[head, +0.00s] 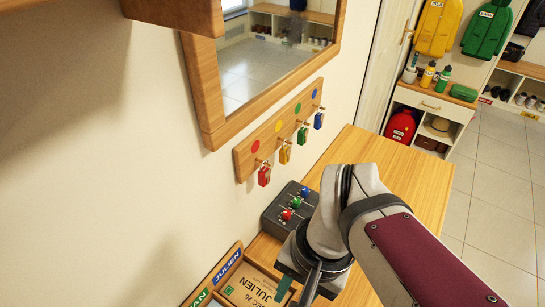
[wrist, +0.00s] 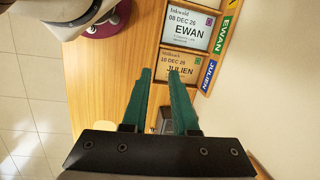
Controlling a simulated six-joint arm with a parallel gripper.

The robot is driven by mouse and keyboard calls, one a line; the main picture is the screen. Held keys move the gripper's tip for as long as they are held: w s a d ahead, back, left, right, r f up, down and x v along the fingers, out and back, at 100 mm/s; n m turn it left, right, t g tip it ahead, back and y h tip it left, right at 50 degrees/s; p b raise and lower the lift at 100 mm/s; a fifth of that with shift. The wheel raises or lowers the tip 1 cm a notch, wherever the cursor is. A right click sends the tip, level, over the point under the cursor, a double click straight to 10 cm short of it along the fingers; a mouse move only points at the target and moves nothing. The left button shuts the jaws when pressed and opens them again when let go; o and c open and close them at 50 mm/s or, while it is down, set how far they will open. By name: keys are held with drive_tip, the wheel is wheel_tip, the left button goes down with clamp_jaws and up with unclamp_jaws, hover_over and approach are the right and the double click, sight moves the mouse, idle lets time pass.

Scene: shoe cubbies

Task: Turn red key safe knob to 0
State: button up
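The dark grey key safe (head: 279,203) stands on the wooden bench against the wall in the head view. Its red knob (head: 287,215) is nearest my arm's wrist, with a green knob (head: 296,203) and a blue knob (head: 304,192) behind it. The red knob's setting is too small to read. My gripper's green fingers (wrist: 160,73) are apart and empty in the wrist view, over the bench by the card trays. In the head view my wrist hides most of the gripper.
Wooden trays with cards marked EWAN (wrist: 190,32) and JULIEN (wrist: 178,68) lie on the bench beside my gripper. A key rack (head: 278,130) with coloured keys hangs above the key safe, below a framed mirror (head: 205,100). The bench (head: 375,165) is clear at its far end.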

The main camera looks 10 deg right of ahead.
drive_tip(key=o, duration=0.4)
drive_tip(key=w+d+m, duration=0.1)
drive_tip(key=w+m, duration=0.1)
drive_tip(key=w, duration=0.2)
drive_tip(key=w+d+r+m, duration=0.1)
drive_tip(key=w+d+m, duration=0.1)
drive_tip(key=w, duration=0.3)
drive_tip(key=w+d+m+y, duration=0.1)
drive_tip(key=w+m, duration=0.2)
drive_tip(key=w, duration=0.1)
drive_tip(key=shift+w+d+r, duration=0.35)
drive_tip(key=shift+w+r, duration=0.05)
drive_tip(key=m+t+y, duration=0.1)
drive_tip(key=m, duration=0.5)
approach(288, 212)
drive_tip(key=x, duration=0.7)
drive_tip(key=shift+a+f, duration=0.1)
drive_tip(key=shift+f, duration=0.3)
drive_tip(key=shift+a+f, duration=0.25)
drive_tip(key=shift+f, duration=0.2)
